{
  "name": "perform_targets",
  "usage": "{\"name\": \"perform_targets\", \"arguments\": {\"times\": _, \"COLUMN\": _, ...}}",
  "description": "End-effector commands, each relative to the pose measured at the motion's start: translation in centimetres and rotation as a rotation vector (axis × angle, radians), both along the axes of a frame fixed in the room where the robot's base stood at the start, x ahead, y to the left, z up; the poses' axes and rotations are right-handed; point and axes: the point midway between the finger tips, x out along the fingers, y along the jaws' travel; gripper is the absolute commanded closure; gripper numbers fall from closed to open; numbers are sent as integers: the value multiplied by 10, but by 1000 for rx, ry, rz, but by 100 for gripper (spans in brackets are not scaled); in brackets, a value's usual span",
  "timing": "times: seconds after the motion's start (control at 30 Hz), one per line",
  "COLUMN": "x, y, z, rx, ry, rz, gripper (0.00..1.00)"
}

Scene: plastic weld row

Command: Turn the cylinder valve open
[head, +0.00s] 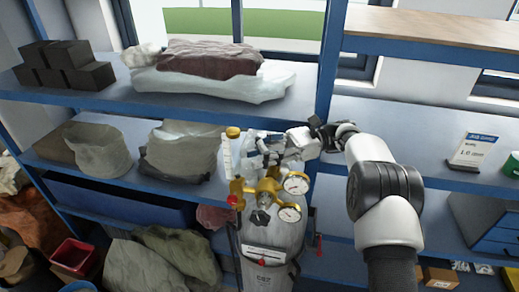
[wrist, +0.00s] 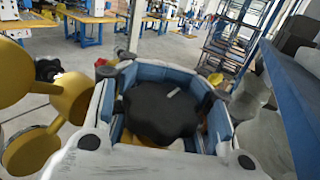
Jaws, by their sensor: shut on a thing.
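The gas cylinder (head: 272,238) stands upright in front of the shelves in the head view, with a pale body and a label. A brass regulator (head: 262,188) with two round gauges sits at its top. My gripper (head: 268,152) reaches in from the right at the cylinder's top. In the wrist view the black lobed valve handwheel (wrist: 160,112), with a pale mark on top, lies between the blue pads of my gripper (wrist: 165,125), which is shut on it. The handwheel is mostly hidden by my gripper in the head view. How far it is turned cannot be told.
The brass gauges (wrist: 72,97) are close on the left in the wrist view. A blue shelf upright (head: 330,70) stands behind my arm. Shelves hold sacks (head: 100,150) and dark blocks (head: 65,65). A red bin (head: 75,256) sits low left.

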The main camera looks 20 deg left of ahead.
Motion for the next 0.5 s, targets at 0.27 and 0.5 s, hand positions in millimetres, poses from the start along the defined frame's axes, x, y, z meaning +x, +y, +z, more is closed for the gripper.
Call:
{"name": "perform_targets", "arguments": {"times": 0.27, "x": 1, "y": -2, "z": 0, "rx": 1, "ry": -1, "rz": -4, "gripper": 70}}
{"name": "perform_targets", "arguments": {"times": 0.5, "x": 1, "y": -1, "z": 0, "rx": 1, "ry": 0, "rz": -3, "gripper": 54}}
